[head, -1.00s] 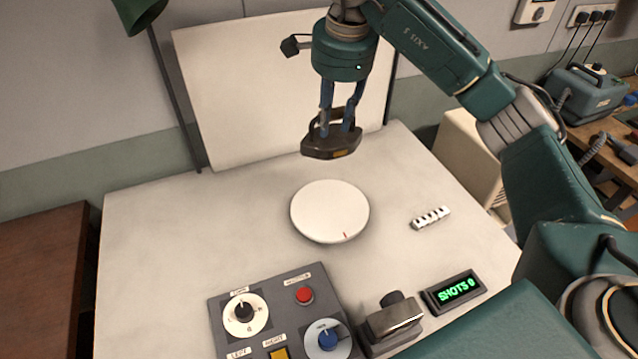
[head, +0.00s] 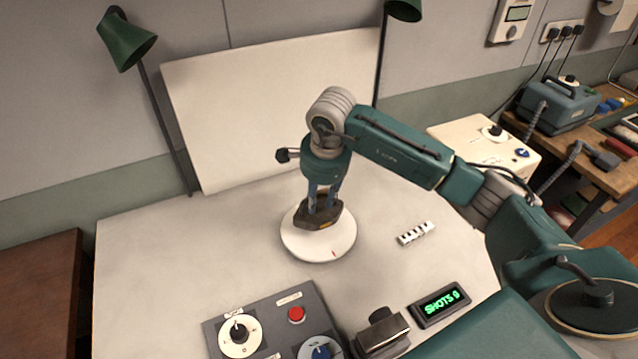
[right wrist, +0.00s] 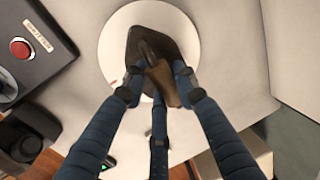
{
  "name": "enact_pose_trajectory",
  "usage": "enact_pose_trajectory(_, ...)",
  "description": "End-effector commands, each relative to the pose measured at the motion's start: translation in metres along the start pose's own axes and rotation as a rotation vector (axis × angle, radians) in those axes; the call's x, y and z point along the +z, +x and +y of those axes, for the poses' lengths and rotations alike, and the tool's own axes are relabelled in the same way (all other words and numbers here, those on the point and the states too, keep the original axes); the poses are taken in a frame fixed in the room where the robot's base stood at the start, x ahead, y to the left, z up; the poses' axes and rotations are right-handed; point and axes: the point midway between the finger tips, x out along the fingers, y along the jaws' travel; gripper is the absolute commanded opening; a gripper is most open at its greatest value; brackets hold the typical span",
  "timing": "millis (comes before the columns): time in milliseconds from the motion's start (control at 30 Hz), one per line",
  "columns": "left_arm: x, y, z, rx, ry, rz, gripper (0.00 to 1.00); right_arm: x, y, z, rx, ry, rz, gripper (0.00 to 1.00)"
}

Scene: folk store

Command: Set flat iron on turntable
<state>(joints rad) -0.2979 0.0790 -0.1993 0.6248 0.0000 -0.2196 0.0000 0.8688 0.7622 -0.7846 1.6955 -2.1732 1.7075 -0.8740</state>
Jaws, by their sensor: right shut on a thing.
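The flat iron (head: 318,217) is a small dark iron with a handle on top. It is over the white round turntable (head: 303,243), within its disc in the head view; I cannot tell whether its base touches the surface. My right gripper (head: 324,200) points down and is shut on the iron's handle. In the right wrist view the blue fingers (right wrist: 158,85) surround the iron (right wrist: 140,48), with the turntable (right wrist: 108,40) beneath. The iron hides part of the disc. The turntable has a red mark near its front rim. My left gripper is not in view.
A control panel (head: 266,325) with knobs and a red button lies in front of the turntable. A white backboard (head: 270,110) and green lamps (head: 127,40) stand behind.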

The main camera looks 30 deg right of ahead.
Motion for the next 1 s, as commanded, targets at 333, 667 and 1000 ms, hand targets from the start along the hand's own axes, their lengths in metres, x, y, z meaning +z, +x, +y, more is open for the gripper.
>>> enact_pose_trajectory(333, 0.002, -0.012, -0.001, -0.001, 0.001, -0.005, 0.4, 0.001, 0.027, 0.004, -0.004, 0.0, -0.003, 0.0)
enact_pose_trajectory(667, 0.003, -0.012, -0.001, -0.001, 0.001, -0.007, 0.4, 0.001, 0.036, 0.005, -0.008, -0.001, -0.003, 0.0)
enact_pose_trajectory(1000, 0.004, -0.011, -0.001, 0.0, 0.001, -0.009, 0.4, 0.0, 0.039, 0.008, 0.0, -0.001, 0.0, 0.47)
